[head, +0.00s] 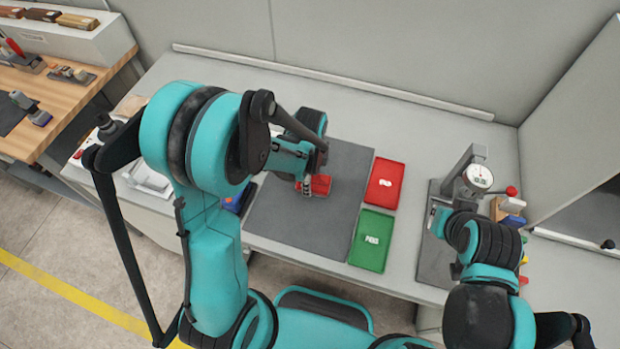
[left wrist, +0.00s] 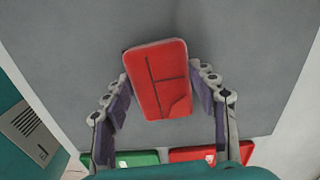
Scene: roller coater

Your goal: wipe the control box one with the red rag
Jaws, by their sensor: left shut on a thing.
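The red rag (left wrist: 158,78) looks like a flat folded block with dark crease lines. My left gripper (left wrist: 160,88) is shut on it, one finger at each side, above the grey mat (left wrist: 220,40). In the head view the rag (head: 320,186) shows at the end of my left gripper (head: 312,187), over the same mat (head: 340,160). My right gripper (head: 440,220) is by the dial gauge stand at the right, mostly hidden by its own wrist; its fingers cannot be made out. I cannot pick out control box one for certain.
A red tray (head: 386,170) and a green tray (head: 371,241) lie right of the mat. The gauge stand (head: 470,165) is farther right with small coloured items. A blue thing (head: 240,196) is partly hidden left of the mat. A wooden bench (head: 60,95) stands at far left.

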